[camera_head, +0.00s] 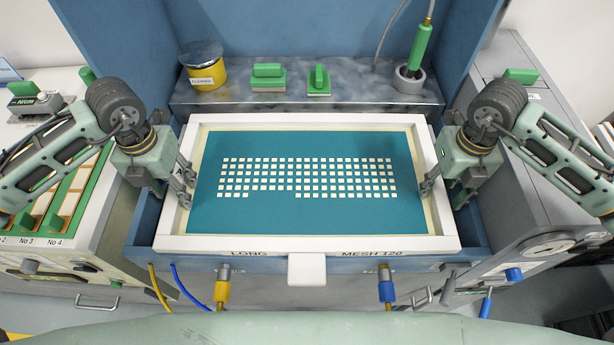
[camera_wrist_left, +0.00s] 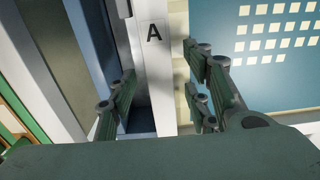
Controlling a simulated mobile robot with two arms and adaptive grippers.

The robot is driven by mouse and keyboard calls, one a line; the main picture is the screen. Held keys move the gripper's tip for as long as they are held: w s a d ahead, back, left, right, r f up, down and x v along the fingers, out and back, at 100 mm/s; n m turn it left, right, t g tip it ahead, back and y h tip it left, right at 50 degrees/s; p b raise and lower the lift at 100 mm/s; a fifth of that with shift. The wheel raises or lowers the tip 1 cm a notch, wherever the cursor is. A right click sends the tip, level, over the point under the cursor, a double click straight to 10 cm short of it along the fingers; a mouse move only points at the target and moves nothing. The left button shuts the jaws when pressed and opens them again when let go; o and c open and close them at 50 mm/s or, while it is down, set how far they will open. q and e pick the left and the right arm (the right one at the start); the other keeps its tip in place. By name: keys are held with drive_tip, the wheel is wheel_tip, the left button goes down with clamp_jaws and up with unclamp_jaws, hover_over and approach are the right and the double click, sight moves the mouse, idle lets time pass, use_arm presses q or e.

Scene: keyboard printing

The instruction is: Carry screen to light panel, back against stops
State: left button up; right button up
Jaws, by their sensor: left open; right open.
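The screen (camera_head: 300,238) has a white frame around teal mesh with rows of small white squares. It lies flat over the blue booth's basin, its front rim marked "LONG" and "MESH 120". My left gripper (camera_head: 184,184) is open at the screen's left rim. In the left wrist view the left gripper's fingers (camera_wrist_left: 160,95) stand either side of the white rim marked "A" (camera_wrist_left: 153,40), without visibly closing on it. My right gripper (camera_head: 432,187) is open at the right rim; its fingertips are small, so contact is unclear. I cannot identify the light panel or stops.
A shelf (camera_head: 345,92) behind the screen bears a yellow cleaner jar (camera_head: 205,72), two green-handled blocks (camera_head: 268,78) and a green spray wand (camera_head: 419,48) in a holder. Cabinets flank the booth. A white tab (camera_head: 307,270) sticks out at the front.

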use_arm(q)
clamp_jaws()
use_arm(e)
clamp_jaws()
use_arm(q)
drive_tip(key=shift+r, duration=0.1)
use_arm(e)
drive_tip(key=shift+r, duration=0.1)
